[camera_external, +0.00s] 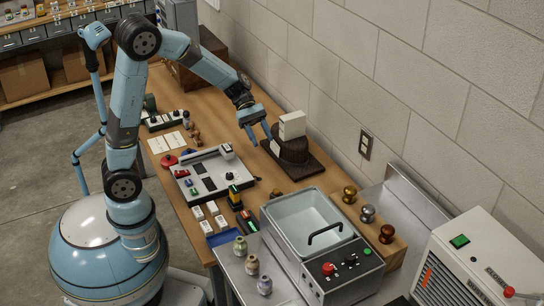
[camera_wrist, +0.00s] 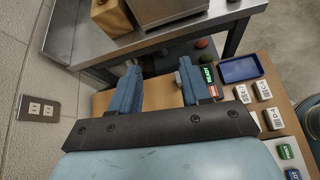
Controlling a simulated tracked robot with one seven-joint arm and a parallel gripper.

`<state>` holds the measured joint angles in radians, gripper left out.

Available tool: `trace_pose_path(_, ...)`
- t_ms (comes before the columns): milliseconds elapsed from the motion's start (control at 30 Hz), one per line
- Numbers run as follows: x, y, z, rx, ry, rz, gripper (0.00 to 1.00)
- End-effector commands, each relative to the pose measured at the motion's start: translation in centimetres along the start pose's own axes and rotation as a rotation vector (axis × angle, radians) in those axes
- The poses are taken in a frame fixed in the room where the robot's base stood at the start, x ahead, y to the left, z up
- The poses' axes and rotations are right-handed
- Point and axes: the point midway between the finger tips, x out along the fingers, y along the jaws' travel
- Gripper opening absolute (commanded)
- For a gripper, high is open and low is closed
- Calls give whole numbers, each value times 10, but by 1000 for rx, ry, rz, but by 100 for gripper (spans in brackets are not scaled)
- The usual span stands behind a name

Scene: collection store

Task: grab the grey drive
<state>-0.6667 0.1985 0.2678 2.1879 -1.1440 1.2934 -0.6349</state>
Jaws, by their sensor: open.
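My gripper (camera_external: 259,138) is open and empty, pointing down over the wooden bench beside a dark round stand (camera_external: 290,150) with pale blocks on it. A shallow grey tray (camera_external: 212,195) lies on the bench, left of and nearer than my gripper. It holds several small items, among them dark pieces, small coloured pieces (camera_external: 191,184) and a pale grey piece (camera_external: 227,151) at its far corner. I cannot tell which small item is the grey drive.
A grey sink unit (camera_external: 308,230) with a black handle stands at the front, with brass, silver and copper knobs (camera_external: 367,213) to its right. White labelled blocks (camera_external: 209,217) and a blue tray (camera_wrist: 240,68) lie on the bench. The wall is close on the right.

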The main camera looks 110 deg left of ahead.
Motion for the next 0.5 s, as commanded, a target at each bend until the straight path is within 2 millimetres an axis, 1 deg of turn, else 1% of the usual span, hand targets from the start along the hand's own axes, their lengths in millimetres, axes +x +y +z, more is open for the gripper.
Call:
trace_pose_path(100,-9,4,14,-61,-52,23,47)
trace_pose_path(367,-25,9,42,-172,-152,50,47)
trace_pose_path(500,-9,5,17,-179,-151,46,47)
